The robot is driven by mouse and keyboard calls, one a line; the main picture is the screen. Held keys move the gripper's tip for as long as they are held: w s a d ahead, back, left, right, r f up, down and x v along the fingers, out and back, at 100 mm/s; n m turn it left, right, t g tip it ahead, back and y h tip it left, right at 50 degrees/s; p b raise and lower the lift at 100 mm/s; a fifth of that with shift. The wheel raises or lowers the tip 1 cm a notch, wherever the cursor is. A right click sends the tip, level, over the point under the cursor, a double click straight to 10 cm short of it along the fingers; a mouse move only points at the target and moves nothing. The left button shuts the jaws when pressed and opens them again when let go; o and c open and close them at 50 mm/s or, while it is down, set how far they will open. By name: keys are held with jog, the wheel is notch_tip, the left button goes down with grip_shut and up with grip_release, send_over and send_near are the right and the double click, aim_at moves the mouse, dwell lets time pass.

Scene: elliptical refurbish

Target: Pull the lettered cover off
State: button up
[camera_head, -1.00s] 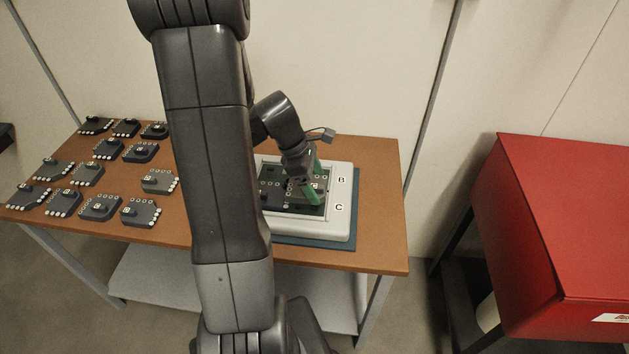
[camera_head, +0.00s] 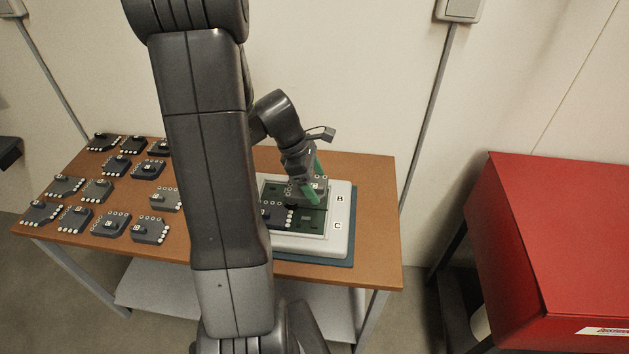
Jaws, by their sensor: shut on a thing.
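A white housing (camera_head: 339,222) bears the letters B and C on its right rim. It lies on a blue mat (camera_head: 349,252) on the table, its left side hidden behind my arm. A green board (camera_head: 313,223) shows inside it, with a dark module (camera_head: 276,214) on its left part. My gripper (camera_head: 311,190), with green fingers, is shut on a dark grey module (camera_head: 293,189) with small round light marks. It holds this module over the back part of the board, apparently raised. Whether the held module carries a letter is too small to tell.
Several dark modules (camera_head: 110,222) with white dots lie in rows on the left of the brown table (camera_head: 380,215). A red cabinet (camera_head: 545,230) stands to the right, with a floor gap between. The table's right end is bare.

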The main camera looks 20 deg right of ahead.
jog(key=shift+r+p, duration=1)
jog(key=shift+r, duration=1.3)
